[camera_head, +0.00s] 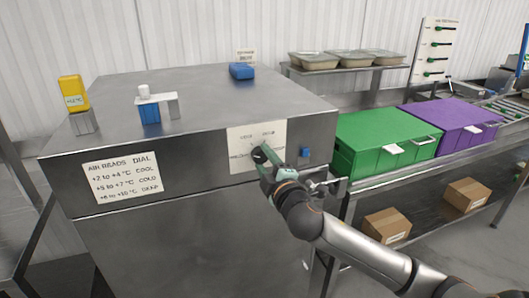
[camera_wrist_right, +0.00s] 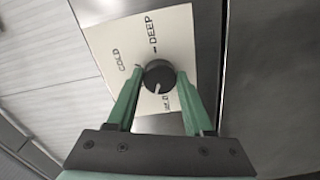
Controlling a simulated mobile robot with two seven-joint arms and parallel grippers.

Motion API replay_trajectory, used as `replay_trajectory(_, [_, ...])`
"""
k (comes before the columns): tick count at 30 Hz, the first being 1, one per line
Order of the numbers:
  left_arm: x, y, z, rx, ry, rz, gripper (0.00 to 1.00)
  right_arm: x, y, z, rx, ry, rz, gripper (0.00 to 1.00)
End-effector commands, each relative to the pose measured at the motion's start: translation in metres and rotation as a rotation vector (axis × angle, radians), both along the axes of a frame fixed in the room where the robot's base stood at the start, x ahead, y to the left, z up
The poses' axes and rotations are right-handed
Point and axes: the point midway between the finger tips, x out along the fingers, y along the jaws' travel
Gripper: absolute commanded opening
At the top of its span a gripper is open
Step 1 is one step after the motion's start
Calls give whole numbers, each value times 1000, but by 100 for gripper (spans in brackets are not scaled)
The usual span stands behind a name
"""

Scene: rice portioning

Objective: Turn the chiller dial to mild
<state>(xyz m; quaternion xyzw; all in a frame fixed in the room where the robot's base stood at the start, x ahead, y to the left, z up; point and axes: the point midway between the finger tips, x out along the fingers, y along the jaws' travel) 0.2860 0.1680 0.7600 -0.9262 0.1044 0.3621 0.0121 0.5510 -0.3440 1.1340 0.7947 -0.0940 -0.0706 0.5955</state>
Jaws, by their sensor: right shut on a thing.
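The chiller dial (camera_wrist_right: 159,75) is a round black knob on a white label plate (camera_wrist_right: 178,35); it also shows in the head view (camera_head: 259,154). My right gripper (camera_wrist_right: 160,78) is shut on the dial, with one green finger on each side of it; it shows in the head view too (camera_head: 264,160). In the wrist view COLD is printed to the dial's upper left, DEEP above it, and a partly hidden, hard-to-read label below. The dial's short white mark points down toward that lower label. My left gripper is not in view.
A card (camera_head: 120,177) headed AIR READS and DIAL is on the chiller (camera_head: 200,100) front. A yellow readout (camera_head: 73,92), too small to read surely, stands on top. A small blue block (camera_head: 305,152) is right of the plate. Green (camera_head: 385,140) and purple (camera_head: 452,120) crates stand to the right.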

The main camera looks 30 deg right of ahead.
Motion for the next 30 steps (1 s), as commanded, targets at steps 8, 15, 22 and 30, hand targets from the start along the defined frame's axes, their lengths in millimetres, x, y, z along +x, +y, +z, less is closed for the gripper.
replay_trajectory(8, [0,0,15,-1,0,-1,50,0,-1,3,-227,53,-1,0])
replay_trajectory(15, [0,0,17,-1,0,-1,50,0,-1,2,-362,84,-2,0])
replay_trajectory(22, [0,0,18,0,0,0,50,0,-1,2,-428,100,-2,0])
replay_trajectory(30, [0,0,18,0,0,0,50,0,-1,2,-449,105,-2,0])
